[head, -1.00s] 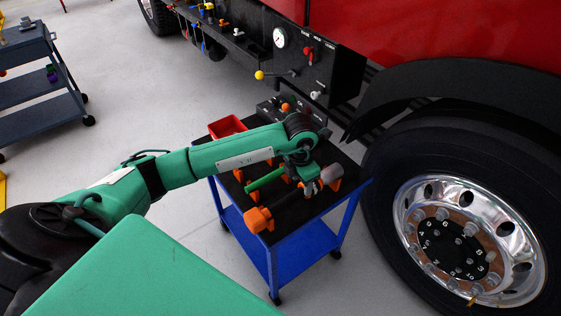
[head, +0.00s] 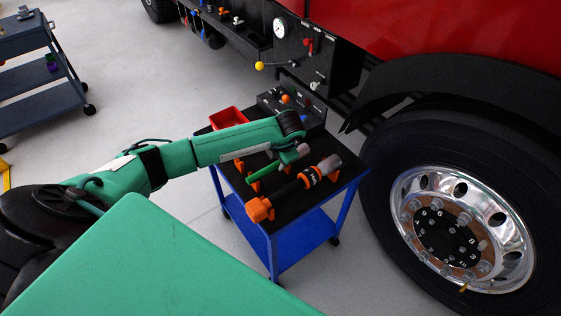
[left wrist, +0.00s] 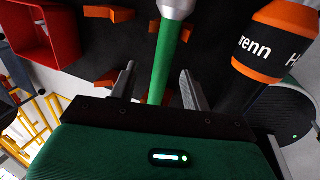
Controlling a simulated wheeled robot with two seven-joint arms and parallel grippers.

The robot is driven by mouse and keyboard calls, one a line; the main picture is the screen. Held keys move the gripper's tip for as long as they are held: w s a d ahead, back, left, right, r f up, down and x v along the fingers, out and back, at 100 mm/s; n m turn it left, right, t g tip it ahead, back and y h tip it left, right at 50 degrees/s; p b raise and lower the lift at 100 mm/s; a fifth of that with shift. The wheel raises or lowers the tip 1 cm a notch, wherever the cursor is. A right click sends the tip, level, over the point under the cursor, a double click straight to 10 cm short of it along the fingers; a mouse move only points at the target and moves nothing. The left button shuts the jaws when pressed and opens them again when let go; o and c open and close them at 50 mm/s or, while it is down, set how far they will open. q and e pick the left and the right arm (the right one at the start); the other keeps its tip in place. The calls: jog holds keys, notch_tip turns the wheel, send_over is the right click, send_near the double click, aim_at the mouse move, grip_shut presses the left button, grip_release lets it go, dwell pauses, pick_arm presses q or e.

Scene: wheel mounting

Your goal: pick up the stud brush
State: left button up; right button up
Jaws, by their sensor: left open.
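The stud brush has a green handle (head: 264,172) and a grey end, and lies across orange holders on the cart's black top. In the left wrist view, its green handle (left wrist: 163,75) runs up the middle to a grey collar at the top edge. My left gripper (left wrist: 158,88) is open, with one finger on each side of the handle. I see no finger closed on it. In the head view, my left arm and wrist (head: 290,128) are over the brush's far side and hide the fingertips. My right gripper is not in view.
An orange and black power tool (head: 290,192) lies in holders beside the brush. A red bin (head: 228,118) and a dark control box (head: 285,100) stand at the cart's back. The truck wheel (head: 455,225) is close on the right.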

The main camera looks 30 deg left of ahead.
aim_at(276, 164)
pick_arm(q)
jog(key=shift+d+p+x, duration=0.1)
jog(key=shift+p+x, duration=0.1)
jog(key=shift+x, duration=0.8)
jog(key=shift+d+p+x, duration=0.15)
jog(key=shift+p+x, duration=0.05)
jog(key=shift+x, duration=0.8)
grip_shut()
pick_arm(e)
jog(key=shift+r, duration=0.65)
